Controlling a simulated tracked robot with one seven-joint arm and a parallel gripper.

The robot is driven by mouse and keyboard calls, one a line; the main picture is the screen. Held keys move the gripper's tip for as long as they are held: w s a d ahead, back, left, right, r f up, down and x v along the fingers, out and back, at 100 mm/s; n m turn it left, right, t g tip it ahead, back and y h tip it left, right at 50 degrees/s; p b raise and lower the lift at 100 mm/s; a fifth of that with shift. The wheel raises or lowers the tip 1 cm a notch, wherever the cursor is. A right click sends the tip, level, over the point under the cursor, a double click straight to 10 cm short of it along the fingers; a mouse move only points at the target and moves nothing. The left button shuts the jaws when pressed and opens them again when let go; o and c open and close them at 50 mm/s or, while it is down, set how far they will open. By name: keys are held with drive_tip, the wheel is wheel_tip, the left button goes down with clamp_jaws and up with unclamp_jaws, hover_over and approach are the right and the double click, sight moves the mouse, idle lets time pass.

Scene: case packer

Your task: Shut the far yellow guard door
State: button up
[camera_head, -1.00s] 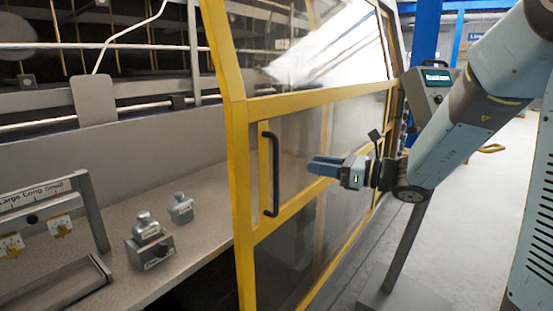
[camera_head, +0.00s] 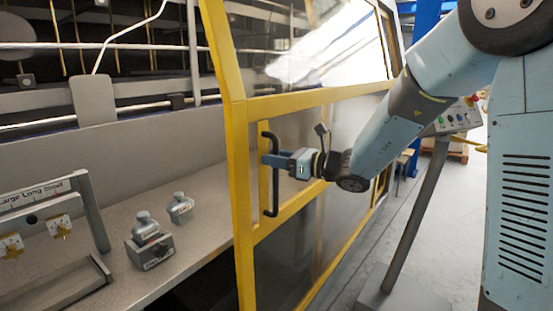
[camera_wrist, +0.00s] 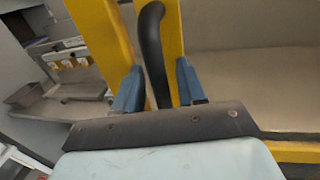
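The yellow-framed guard door (camera_head: 237,150) with clear panels stands swung open in the head view, its free edge on the left towards me. Its black upright bar handle (camera_head: 274,200) is near that edge; the handle (camera_wrist: 154,50) also shows in the wrist view. My gripper (camera_head: 272,160) is at the handle's upper half. In the wrist view, the two blue fingers of my gripper (camera_wrist: 158,88) are apart, one on each side of the handle, with gaps visible. The fingers do not look closed on it. The door's hinge side is partly hidden behind my arm.
A control panel on a post (camera_head: 415,205) stands right of the door, partly behind my arm. Floor (camera_head: 460,215) shows around the post.

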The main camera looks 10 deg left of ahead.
clamp_jaws()
idle(0.3)
idle(0.3)
